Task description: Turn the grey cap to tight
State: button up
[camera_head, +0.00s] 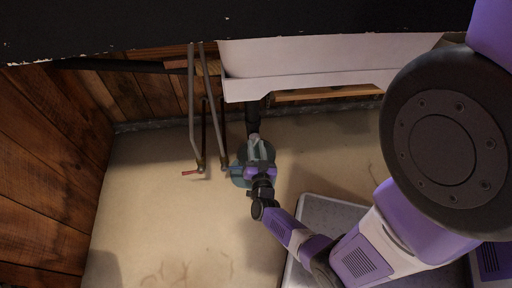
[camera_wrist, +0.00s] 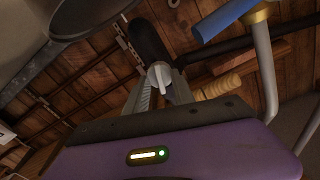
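The grey cap (camera_wrist: 160,76) is a small pale grey piece with a wing, at the lower end of a black pipe (camera_wrist: 148,42) in the wrist view. My gripper (camera_wrist: 163,84) points up at it, with one finger on each side of the cap. I cannot tell whether both fingers touch it. In the head view my gripper (camera_head: 258,148) is below the black pipe (camera_head: 253,117), under the white sink. The cap is too small or hidden to make out there.
Two metal pipes come down left of my gripper, one with a red handle (camera_head: 190,172), one with a blue handle (camera_head: 235,169). The blue handle also shows close by in the wrist view (camera_wrist: 224,18). The white sink (camera_head: 320,80) hangs above. The floor (camera_head: 165,235) in front is clear.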

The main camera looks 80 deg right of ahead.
grip_shut()
jog(key=m+b, duration=0.1)
jog(key=m, duration=0.2)
jog(key=shift+f, duration=0.1)
jog(key=m+b, duration=0.2)
jog(key=m, duration=0.2)
jog(key=shift+m+b, duration=1.2)
jog(key=shift+m, duration=2.7)
